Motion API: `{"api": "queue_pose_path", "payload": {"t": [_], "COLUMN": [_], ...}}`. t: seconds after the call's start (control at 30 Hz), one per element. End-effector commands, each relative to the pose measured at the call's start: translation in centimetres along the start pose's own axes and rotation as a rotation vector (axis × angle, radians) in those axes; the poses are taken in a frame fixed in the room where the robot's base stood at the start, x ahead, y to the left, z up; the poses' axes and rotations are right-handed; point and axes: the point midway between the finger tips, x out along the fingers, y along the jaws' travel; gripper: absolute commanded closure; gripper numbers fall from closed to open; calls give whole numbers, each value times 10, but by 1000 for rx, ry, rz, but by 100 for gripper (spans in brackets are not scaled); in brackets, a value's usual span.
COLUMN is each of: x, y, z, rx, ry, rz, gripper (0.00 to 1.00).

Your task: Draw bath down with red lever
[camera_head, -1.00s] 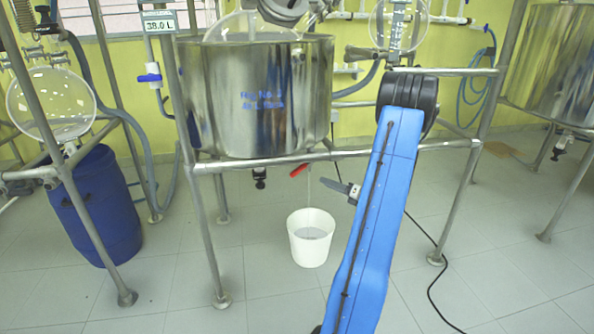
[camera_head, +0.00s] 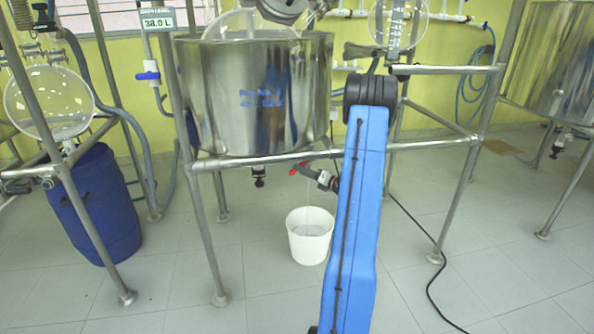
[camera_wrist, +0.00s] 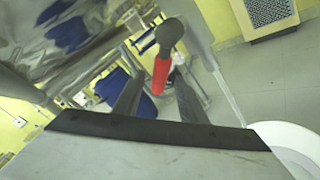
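The steel bath (camera_head: 255,95) with blue writing stands in a pipe frame. Its display (camera_head: 158,19) reads 38.0 L. The red lever (camera_head: 301,168) sits under the bath, just below the front rail. In the wrist view the red lever (camera_wrist: 161,74) hangs from a dark rounded end and appears between my two fingers. My gripper (camera_head: 320,178) is open and close to the lever; it also shows in the wrist view (camera_wrist: 158,88). I cannot tell whether the fingers touch the lever. A white bucket (camera_head: 309,240) stands on the floor below, with a pale surface inside.
The frame's front rail (camera_head: 255,160) runs just above my gripper. A blue drum (camera_head: 94,205) stands at the left. A black cable (camera_head: 430,245) lies on the floor at the right. In the wrist view a pale thin strand (camera_wrist: 226,88) runs down towards the bucket (camera_wrist: 290,140).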

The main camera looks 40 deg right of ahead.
Motion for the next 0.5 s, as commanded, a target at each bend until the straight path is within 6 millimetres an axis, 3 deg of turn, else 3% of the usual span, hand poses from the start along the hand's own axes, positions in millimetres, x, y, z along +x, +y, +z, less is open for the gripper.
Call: {"api": "queue_pose_path", "payload": {"t": [0.2, 0.5], "x": [26, 34], "y": [0, 0], "z": [0, 0], "rx": [0, 1], "ry": [1, 1], "rz": [0, 0], "gripper": [62, 62]}}
